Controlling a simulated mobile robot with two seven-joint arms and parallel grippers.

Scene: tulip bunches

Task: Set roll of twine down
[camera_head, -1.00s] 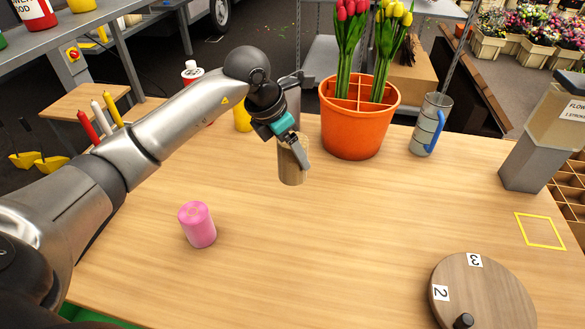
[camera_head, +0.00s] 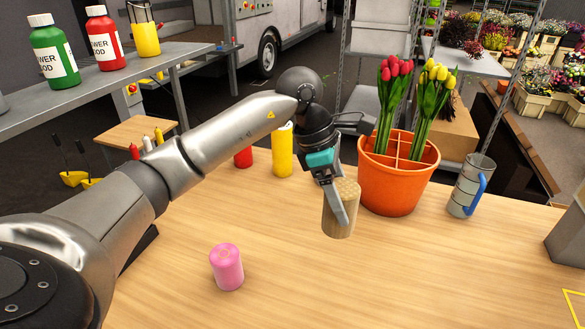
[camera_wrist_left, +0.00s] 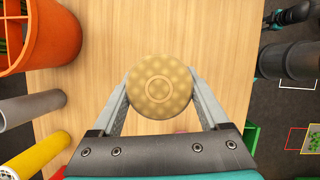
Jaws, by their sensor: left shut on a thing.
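The roll of twine (camera_head: 341,212) is a tan, upright cylinder with a textured side. My left gripper (camera_head: 336,200) is shut on it, one grey finger showing across its near side. In the left wrist view the round top of the twine (camera_wrist_left: 159,86) sits between both fingers, with rings at its centre. The roll is over the wooden table (camera_head: 420,270), left of and in front of the orange pot. I cannot tell whether its base touches the table. My right gripper does not show.
The divided orange pot (camera_head: 390,190) holds red and yellow tulips. A grey mug (camera_head: 470,187) with a blue handle stands right of it. A pink roll (camera_head: 227,267) stands front left. A yellow bottle (camera_head: 282,150) stands behind. The tabletop in front of the twine is clear.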

